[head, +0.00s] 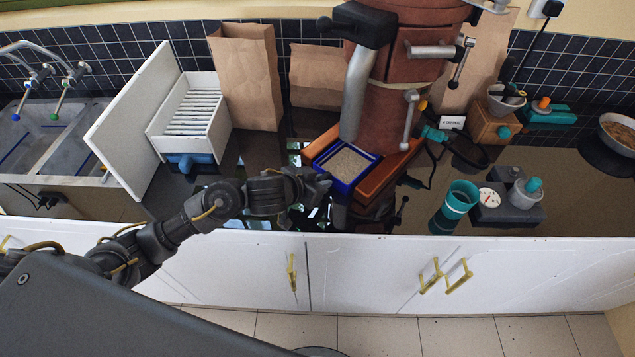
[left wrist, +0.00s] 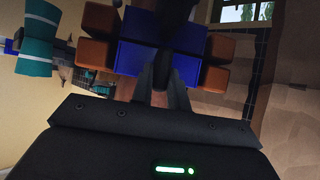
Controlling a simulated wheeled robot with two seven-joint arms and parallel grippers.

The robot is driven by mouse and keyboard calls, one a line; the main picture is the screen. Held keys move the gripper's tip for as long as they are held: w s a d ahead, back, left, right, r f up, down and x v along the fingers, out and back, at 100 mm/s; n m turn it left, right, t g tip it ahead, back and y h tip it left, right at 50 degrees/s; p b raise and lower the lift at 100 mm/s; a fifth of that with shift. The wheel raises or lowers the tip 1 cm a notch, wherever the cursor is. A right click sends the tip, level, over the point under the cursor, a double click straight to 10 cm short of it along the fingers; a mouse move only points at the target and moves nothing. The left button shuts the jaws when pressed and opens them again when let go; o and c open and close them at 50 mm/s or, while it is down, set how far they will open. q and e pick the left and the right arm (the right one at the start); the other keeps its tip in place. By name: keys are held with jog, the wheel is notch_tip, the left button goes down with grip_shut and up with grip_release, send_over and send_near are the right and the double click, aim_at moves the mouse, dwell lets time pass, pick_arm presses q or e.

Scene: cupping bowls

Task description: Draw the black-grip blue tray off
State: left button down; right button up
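The blue tray (head: 343,168) sits in the wooden base of the brown roaster and holds pale grains. In the left wrist view its blue front (left wrist: 140,55) shows, with a dark grip (left wrist: 172,25) standing out from it. My left gripper (head: 322,182) is at the tray's front left corner in the head view. In the left wrist view its dark fingers (left wrist: 163,75) point at the grip and overlap it. They are close together, but dark on dark hides whether they clasp it. My right gripper is not in view.
The roaster (head: 385,115) stands over the tray. Paper bags (head: 245,75) and a white rack (head: 190,115) are at left. A teal grinder cup (head: 455,207) and a scale (head: 505,205) are at right. The dark counter ends at white cabinets (head: 360,270) in front.

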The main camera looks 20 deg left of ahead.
pick_arm(q)
jog(key=shift+s+a+r, duration=0.1)
jog(key=shift+s, duration=0.05)
jog(key=shift+s+a, duration=0.15)
jog(key=shift+s, duration=0.15)
jog(key=shift+s+a, duration=0.2)
jog(key=shift+s, duration=0.25)
dwell(0.3)
jog(key=shift+s+a, duration=0.45)
jog(key=shift+s, duration=0.5)
jog(key=shift+s+a, duration=0.45)
jog(key=shift+s, duration=0.45)
jog(key=shift+s+a, duration=0.45)
jog(key=shift+s, duration=0.5)
jog(key=shift+s+a, duration=0.35)
jog(key=shift+s, duration=0.3)
jog(key=shift+s+a, duration=0.3)
jog(key=shift+s, duration=0.35)
jog(key=shift+s+a+b, duration=0.2)
jog(key=shift+s+a, duration=0.2)
jog(key=shift+s, duration=0.45)
jog(key=shift+s+a+b, duration=0.15)
jog(key=shift+s+a, duration=0.2)
jog(key=shift+s, duration=0.45)
jog(key=shift+s+a, duration=0.4)
jog(key=shift+s, duration=0.3)
jog(key=shift+s+a, duration=0.1)
jog(key=shift+s, duration=0.2)
